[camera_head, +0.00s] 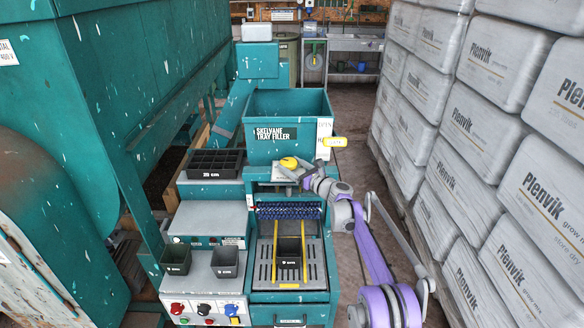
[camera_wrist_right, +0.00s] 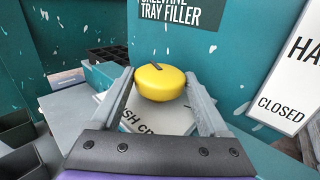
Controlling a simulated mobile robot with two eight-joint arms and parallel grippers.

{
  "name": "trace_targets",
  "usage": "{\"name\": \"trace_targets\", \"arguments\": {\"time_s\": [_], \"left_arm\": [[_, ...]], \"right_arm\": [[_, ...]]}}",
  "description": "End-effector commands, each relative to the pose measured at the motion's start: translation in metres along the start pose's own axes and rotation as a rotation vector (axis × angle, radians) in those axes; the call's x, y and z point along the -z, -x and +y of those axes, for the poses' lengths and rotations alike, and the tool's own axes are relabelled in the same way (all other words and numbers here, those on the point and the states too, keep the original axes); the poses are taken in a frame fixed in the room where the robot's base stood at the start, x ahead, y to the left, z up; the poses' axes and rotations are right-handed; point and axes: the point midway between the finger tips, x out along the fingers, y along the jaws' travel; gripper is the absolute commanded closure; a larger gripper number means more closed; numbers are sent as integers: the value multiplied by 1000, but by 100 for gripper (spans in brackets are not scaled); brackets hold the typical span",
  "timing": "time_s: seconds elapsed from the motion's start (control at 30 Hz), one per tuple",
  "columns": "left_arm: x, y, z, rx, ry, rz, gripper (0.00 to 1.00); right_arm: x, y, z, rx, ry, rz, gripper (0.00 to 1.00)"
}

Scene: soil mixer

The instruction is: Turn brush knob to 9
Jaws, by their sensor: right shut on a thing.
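The yellow brush knob (camera_head: 289,163) sits on a light plate in front of the teal hopper of the tray filler. In the right wrist view the round knob (camera_wrist_right: 160,83) is between the two grey fingers, with a dark mark on its far side. My right gripper (camera_head: 299,171) is shut on it; the wrist view shows the same gripper (camera_wrist_right: 160,92). The plate (camera_wrist_right: 150,116) under the knob carries lettering partly covered by the knob and gripper; no numbers can be read. The blue brush roller (camera_head: 288,211) lies below. My left gripper is not in view.
A black tray (camera_head: 214,163) stands left, small pots (camera_head: 225,262) lower left. Stacked Plenvik bales (camera_head: 478,120) wall the right; an aisle lies between.

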Motion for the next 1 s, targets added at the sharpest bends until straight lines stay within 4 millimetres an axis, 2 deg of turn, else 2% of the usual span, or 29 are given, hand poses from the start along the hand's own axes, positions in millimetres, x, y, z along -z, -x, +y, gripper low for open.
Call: {"name": "trace_targets", "arguments": {"time_s": [0.1, 0.27, 0.47, 0.73, 1.0], "left_arm": [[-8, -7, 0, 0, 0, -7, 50], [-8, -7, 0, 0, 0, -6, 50], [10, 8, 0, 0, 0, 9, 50], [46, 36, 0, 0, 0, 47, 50], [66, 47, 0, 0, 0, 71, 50]], "right_arm": [[1, 0, 3, 72, -5, -1, 77], [-2, -1, 5, 189, -3, -3, 77], [-7, -2, 5, 306, 0, -8, 77], [-10, -3, 4, 423, 2, -13, 78], [-5, -2, 5, 470, -2, -2, 77]]}}
